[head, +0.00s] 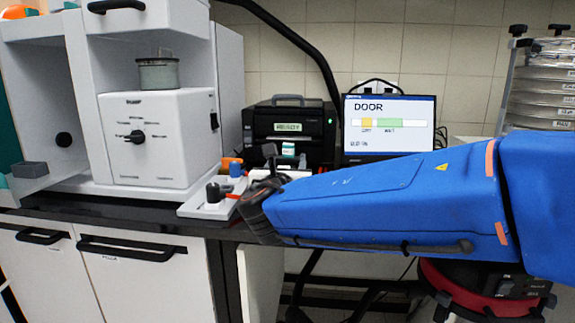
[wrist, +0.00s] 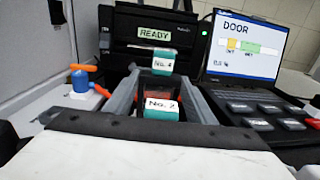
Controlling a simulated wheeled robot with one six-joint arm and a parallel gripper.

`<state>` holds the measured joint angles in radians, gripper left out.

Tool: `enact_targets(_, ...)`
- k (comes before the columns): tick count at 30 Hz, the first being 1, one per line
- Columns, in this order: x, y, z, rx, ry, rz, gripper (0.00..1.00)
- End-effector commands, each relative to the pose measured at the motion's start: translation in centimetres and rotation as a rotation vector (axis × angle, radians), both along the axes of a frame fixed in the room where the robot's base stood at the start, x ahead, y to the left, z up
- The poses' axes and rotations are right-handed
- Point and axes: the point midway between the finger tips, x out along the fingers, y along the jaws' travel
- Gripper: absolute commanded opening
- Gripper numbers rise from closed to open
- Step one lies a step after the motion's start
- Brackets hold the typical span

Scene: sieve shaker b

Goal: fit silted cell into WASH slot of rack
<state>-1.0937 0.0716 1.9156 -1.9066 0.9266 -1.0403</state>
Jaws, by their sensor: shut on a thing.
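A cell labelled No. 2 (wrist: 161,108), with a teal end and a white label, sits between the grey fingers of my gripper (wrist: 160,85) in the wrist view. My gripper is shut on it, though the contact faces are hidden. In the head view my gripper (head: 262,205) is low at the counter's front edge, and what it holds cannot be made out. A second cell, labelled No. 4 (wrist: 163,64), stands beyond it, before the black unit. A teal and white cell (head: 288,150) also shows there in the head view. The rack's slots and any WASH mark cannot be made out.
The black unit (head: 290,130) reads READY. A laptop (head: 390,125) showing DOOR stands to its right. A blue and orange valve-like part (wrist: 80,82) is left of my gripper. A white cabinet (head: 160,140) fills the left. A sieve stack (head: 540,85) stands at far right.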

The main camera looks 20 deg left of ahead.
Motion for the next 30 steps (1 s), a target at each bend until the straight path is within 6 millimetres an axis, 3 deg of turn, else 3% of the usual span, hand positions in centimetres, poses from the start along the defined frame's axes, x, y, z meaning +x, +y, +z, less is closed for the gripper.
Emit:
enact_targets(15, 0.0, 0.0, -1.0, -0.001, 0.000, 0.000, 0.21)
enact_targets(16, 0.0, 0.0, -1.0, -0.001, 0.000, 0.000, 0.52)
enact_targets(18, 0.0, 0.0, -1.0, -0.001, 0.000, 0.000, 0.69)
enact_targets(30, -0.4, -0.1, -1.0, -0.001, 0.001, 0.001, 0.71)
